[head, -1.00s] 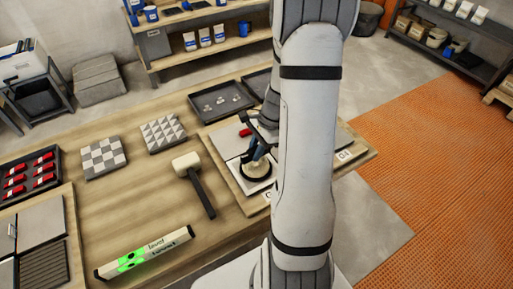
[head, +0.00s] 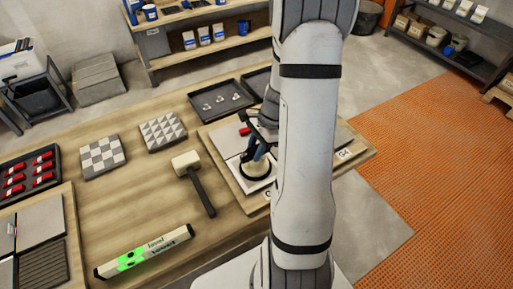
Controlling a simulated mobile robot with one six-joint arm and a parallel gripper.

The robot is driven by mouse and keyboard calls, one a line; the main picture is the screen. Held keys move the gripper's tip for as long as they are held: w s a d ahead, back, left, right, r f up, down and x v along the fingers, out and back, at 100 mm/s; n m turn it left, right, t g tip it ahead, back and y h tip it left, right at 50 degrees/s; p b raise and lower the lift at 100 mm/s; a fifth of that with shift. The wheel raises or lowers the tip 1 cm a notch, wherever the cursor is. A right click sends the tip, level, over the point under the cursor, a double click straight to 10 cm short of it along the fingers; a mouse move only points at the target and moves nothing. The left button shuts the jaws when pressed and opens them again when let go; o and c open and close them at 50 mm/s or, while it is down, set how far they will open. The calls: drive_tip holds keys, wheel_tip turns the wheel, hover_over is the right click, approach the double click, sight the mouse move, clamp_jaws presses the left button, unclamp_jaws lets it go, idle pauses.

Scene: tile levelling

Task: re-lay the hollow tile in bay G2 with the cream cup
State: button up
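The cream cup (head: 256,170), a pale suction cup with a dark ring at its base, sits on a light tile (head: 245,184) on the wooden board to the left of my arm. My gripper (head: 259,153) is at the top of the cup, with dark and blue parts touching or just above it. My arm hides its right side, and I cannot tell whether the fingers are shut on the cup. The G4 label (head: 344,154) shows to the right of my arm. The G2 label cannot be made out.
A white-headed mallet (head: 196,183) and a lit green level (head: 144,252) lie on the bench left of the board. A dark tray (head: 220,101) stands behind. Patterned tile samples (head: 103,157) and a rack of red pieces (head: 29,174) are further left. Bare bench lies between them.

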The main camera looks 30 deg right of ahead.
drive_tip(key=o, duration=0.3)
drive_tip(key=v, duration=0.7)
drive_tip(key=shift+d+r, duration=0.2)
drive_tip(key=shift+r, duration=0.15)
drive_tip(key=s+a+r+n+t+h, duration=0.1)
drive_tip(key=s+a+r+n, duration=0.3)
drive_tip(key=a+n, duration=0.1)
drive_tip(key=s+a+r+n+t+h, duration=0.1)
drive_tip(key=s+a+r+n+h, duration=0.1)
drive_tip(key=s+a+r+n, duration=0.2)
drive_tip(key=s+a+r+n+t+h, duration=0.1)
drive_tip(key=s+a+r+n, duration=0.3)
drive_tip(key=n, duration=0.4)
drive_tip(key=shift+s+a+r+n, duration=0.15)
drive_tip(key=shift+a, duration=0.25)
drive_tip(key=shift+s+a+r+n, duration=0.15)
drive_tip(key=shift+a, duration=0.25)
drive_tip(key=shift+c, duration=0.5)
